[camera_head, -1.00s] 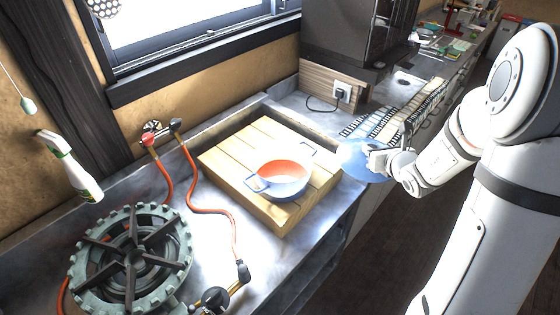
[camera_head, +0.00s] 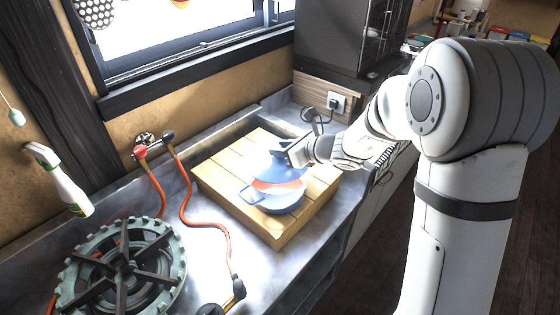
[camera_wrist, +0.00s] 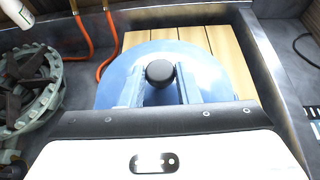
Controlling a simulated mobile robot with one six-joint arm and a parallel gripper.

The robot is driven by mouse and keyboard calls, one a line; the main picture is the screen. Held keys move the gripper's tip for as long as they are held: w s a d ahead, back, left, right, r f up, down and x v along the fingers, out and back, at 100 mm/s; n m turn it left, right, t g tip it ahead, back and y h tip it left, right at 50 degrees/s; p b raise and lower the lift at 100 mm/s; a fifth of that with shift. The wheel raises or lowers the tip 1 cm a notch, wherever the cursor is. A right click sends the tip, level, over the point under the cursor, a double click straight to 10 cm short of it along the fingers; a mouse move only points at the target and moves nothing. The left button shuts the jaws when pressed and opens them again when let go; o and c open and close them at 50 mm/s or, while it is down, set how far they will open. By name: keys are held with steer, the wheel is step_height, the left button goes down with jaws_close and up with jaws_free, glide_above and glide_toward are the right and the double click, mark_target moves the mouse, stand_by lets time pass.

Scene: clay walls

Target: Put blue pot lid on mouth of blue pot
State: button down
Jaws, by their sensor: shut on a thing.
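The blue pot (camera_head: 274,201) stands upright on a wooden board, its orange-red inside partly visible at the front. My gripper (camera_head: 286,150) is shut on the blue pot lid (camera_head: 274,165) and holds it above the back part of the pot's mouth. The lid looks tilted in the head view, and the front of the mouth is uncovered. In the wrist view the lid (camera_wrist: 205,70) with its black knob (camera_wrist: 160,73) lies between the fingers (camera_wrist: 157,92) and hides the pot.
The wooden board (camera_head: 222,180) sits in a recessed metal counter. A green-grey gas burner (camera_head: 120,270) with orange hoses (camera_head: 190,205) is at the left front. A white spray bottle (camera_head: 62,182) is at the far left. A dark cabinet (camera_head: 345,40) stands behind.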

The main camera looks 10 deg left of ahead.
mark_target(283, 160)
steer(key=shift+f, duration=1.9)
steer(key=shift+f, duration=0.15)
steer(key=c, duration=1.1)
jaws_free()
